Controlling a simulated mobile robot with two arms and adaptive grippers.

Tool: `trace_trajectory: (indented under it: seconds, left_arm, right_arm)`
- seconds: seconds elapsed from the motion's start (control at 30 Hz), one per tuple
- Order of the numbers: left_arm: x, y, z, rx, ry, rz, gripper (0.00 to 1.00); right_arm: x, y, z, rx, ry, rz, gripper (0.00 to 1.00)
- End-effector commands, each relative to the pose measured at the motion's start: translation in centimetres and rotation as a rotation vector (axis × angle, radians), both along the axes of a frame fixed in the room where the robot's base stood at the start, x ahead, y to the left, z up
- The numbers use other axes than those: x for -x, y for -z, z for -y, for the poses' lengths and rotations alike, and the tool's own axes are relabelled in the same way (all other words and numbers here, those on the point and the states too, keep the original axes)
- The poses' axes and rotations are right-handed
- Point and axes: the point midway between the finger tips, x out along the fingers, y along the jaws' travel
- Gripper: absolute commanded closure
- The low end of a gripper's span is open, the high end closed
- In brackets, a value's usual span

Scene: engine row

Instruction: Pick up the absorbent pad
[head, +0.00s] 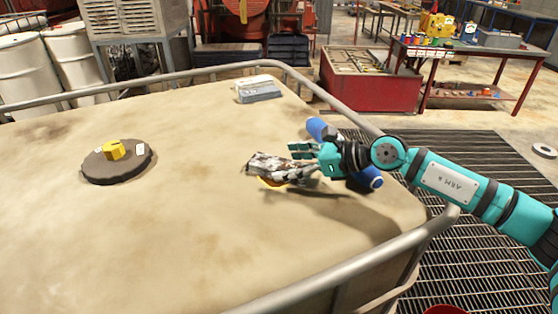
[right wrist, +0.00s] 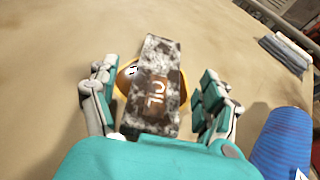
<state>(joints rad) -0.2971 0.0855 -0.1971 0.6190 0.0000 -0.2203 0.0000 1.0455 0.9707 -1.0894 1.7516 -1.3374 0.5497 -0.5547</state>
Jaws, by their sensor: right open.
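A mottled grey, white and brown pad (head: 266,164) marked "OIL" lies over a yellow-orange thing (head: 271,183) on the tan tank top. In the right wrist view the pad (right wrist: 155,85) is between my open fingers, with gaps showing on both sides. The yellow-orange thing (right wrist: 124,80) sticks out at the pad's sides and is mostly hidden. My right gripper (head: 299,161) is open at the pad's right end in the head view. I cannot tell how far above the surface the fingertips are. My left gripper is not in view.
A blue cylinder (head: 366,177) lies just under and beside my right wrist. A grey-white stack (head: 258,91) lies at the back. A dark round lid (head: 117,170) with a yellow knob is at left. A metal rail (head: 345,268) borders the top; its front and middle-left are clear.

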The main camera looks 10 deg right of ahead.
Motion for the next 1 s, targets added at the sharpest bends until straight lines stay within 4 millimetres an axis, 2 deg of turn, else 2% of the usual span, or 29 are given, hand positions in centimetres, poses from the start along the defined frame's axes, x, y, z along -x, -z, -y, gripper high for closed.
trace_trajectory:
  seconds: [0.03,0.13,0.4,0.83,1.0]
  left_arm:
    - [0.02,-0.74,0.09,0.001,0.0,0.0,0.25]
    - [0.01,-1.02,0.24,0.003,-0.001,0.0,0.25]
    - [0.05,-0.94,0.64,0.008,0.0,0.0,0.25]
    - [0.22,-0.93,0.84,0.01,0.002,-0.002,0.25]
    - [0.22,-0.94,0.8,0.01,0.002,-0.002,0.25]
  right_arm:
    - [-0.35,-0.1,-0.68,-0.001,-0.002,-0.002,0.19]
    - [-0.85,0.44,-1.39,0.0,-0.002,-0.001,0.19]
    - [-1.03,0.8,-1.53,0.001,0.0,-0.001,0.19]
    - [-1.0,0.77,-1.52,0.0,0.0,0.0,0.74]
    - [-1.0,0.75,-1.52,0.0,0.0,0.0,0.75]
